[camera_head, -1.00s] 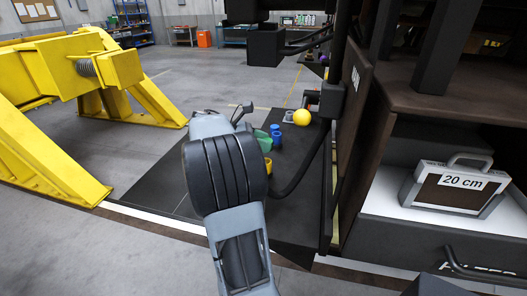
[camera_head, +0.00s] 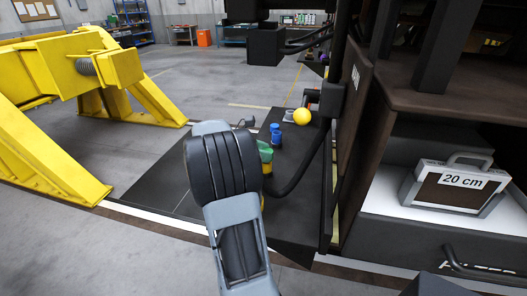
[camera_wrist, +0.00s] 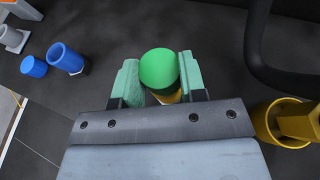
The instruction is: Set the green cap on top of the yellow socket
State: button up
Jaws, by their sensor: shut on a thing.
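The green cap (camera_wrist: 158,68) has a round top and sits between the two pale-green fingers of my gripper (camera_wrist: 157,80) in the wrist view. My gripper is shut on it. In the head view the green cap (camera_head: 266,151) shows beside my dark wrist, with a yellow piece (camera_head: 267,168) just below it. A yellow piece (camera_wrist: 170,97) also shows under the cap in the wrist view. I cannot tell whether this is the socket or whether they touch. An open yellow cylinder (camera_wrist: 282,124) stands to the right of my gripper, partly cut off by the frame.
A blue cylinder (camera_wrist: 66,58) and a smaller blue piece (camera_wrist: 34,66) stand to the left. A yellow ball (camera_head: 302,117) lies farther back. A thick black tube (camera_wrist: 262,50) curves close on the right. A dark cabinet stands right of the dark mat.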

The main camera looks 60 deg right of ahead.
jog(key=shift+f, duration=0.3)
jog(key=o, duration=0.9)
jog(key=shift+r, duration=0.1)
jog(key=shift+r, duration=0.2)
jog(key=r+v, duration=0.1)
jog(key=v, duration=1.1)
jog(key=s+a+f+m+t+y, duration=0.2)
jog(key=a+f+t+y, duration=0.1)
jog(key=a, duration=0.7)
jog(key=s+a+f+m+t+y, duration=0.2)
jog(key=a+t, duration=0.4)
jog(key=a, duration=0.4)
jog(key=s+a+f+m+t+y, duration=0.1)
jog(key=a+f+m+t+y, duration=0.2)
jog(key=a, duration=0.7)
notch_tip(320, 180, down, 3)
jog(key=shift+s+a+r+m+t+y+b, duration=0.1)
jog(key=shift+s+a+m+t+y+b, duration=0.3)
jog(key=shift+t, duration=0.8)
